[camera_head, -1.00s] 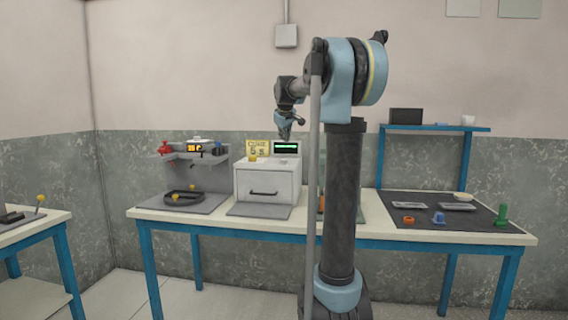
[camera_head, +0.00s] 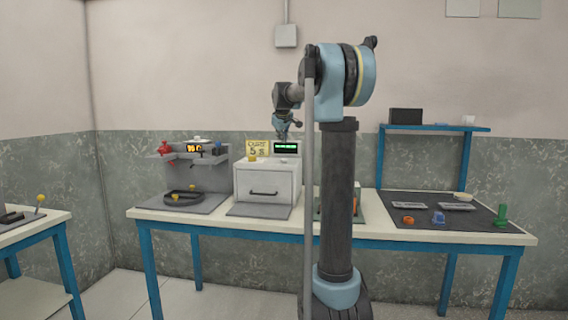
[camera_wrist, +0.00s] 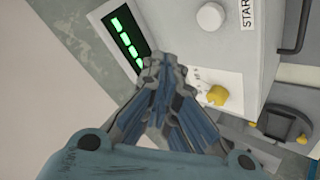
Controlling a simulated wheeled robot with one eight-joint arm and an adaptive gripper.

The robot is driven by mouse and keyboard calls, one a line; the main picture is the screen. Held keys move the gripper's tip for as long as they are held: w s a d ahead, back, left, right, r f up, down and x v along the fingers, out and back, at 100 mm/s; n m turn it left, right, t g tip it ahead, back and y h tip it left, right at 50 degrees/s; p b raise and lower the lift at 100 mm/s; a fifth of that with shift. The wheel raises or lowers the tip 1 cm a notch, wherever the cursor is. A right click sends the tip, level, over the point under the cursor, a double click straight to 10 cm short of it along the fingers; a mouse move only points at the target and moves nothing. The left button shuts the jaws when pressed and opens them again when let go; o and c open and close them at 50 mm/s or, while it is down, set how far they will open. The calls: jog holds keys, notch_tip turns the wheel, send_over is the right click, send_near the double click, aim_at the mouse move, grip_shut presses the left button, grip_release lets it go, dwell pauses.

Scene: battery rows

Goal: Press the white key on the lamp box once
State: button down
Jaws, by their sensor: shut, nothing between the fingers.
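The lamp box (camera_head: 268,183) is a pale cabinet with a dark handle on its front, standing mid-table in the head view. A dark display with green lit bars (camera_wrist: 126,40) stands at its back; it also shows in the head view (camera_head: 286,148). The white round key (camera_wrist: 210,16) sits on the top, beside a START label, in the wrist view. A yellow knob (camera_wrist: 217,95) is farther down. My gripper (camera_wrist: 165,62) is shut and empty above the box top. Its tips appear between display and knob, off to the side of the key. Whether they touch anything is unclear.
A yellow card (camera_head: 257,147) stands at the back of the box. A grey stand with a black ring (camera_head: 183,198) is at left. A dark mat (camera_head: 420,215) with small parts and trays lies at right, below a blue shelf (camera_head: 435,128).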

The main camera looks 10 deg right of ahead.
jog(key=shift+f, duration=3.05)
jog(key=shift+f, duration=0.1)
jog(key=shift+f, duration=0.25)
jog(key=shift+f, duration=0.5)
jog(key=shift+r, duration=0.9)
jog(key=shift+r, duration=2.55)
